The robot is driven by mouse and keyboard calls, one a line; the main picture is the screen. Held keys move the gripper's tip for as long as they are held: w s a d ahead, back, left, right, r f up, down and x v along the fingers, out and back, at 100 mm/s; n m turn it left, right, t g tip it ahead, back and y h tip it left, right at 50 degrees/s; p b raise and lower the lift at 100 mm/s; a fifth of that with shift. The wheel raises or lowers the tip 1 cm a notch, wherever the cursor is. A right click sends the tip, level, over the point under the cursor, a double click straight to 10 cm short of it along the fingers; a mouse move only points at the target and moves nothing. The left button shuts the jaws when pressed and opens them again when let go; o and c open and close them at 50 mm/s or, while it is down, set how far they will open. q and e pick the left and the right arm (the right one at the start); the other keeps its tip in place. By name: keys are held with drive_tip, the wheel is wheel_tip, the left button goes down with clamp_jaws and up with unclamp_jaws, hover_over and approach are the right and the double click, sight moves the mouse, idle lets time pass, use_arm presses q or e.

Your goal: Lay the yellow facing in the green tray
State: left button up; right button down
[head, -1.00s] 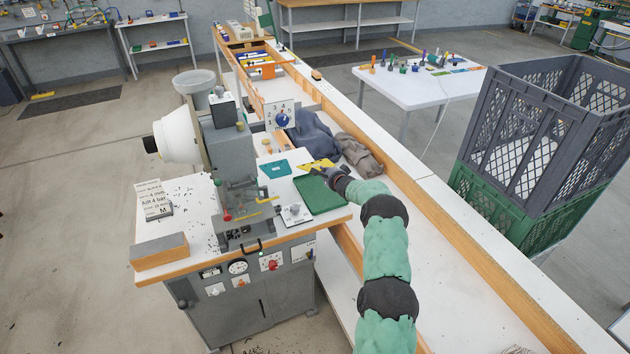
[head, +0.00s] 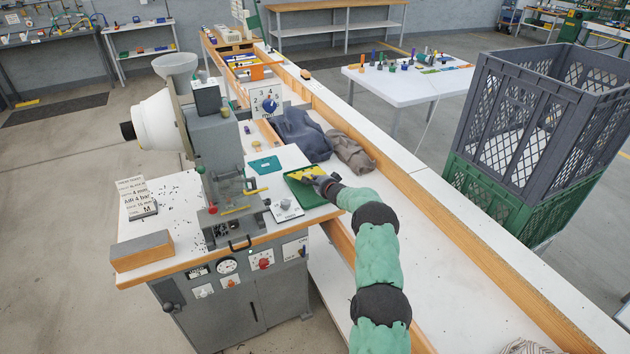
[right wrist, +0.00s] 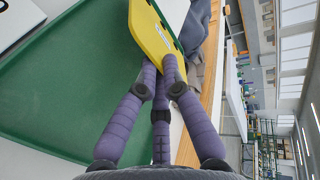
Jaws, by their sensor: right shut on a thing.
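The yellow facing (head: 309,171) is a flat plate held at the fingertips of my right gripper (head: 318,182). In the right wrist view the facing (right wrist: 152,38) stands between the fingers of my right gripper (right wrist: 160,72), which are shut on its near end. The green tray (head: 301,198) lies on the press table; in the head view the facing overlaps its back part. In the wrist view the tray (right wrist: 70,85) spreads to the left of and beneath the facing. Whether the facing touches the tray I cannot tell. My left gripper is not in view.
A teal piece (head: 265,166) lies left of the tray, and a small white plate with a knob (head: 287,208) sits in front. The eyelet press (head: 215,150) stands left. Dark cloths (head: 302,135) lie behind the tray. A wooden-edged bench (head: 440,230) runs along the right.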

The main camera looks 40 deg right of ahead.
drive_tip(key=shift+f+b, duration=0.3)
drive_tip(key=shift+f, duration=0.25)
drive_tip(key=c, duration=1.3)
unclamp_jaws()
drive_tip(key=shift+p+v, duration=0.6)
drive_tip(key=shift+v, duration=0.6)
drive_tip(key=shift+p+v, duration=0.9)
drive_tip(key=shift+v, duration=0.85)
drive_tip(key=shift+a, duration=0.1)
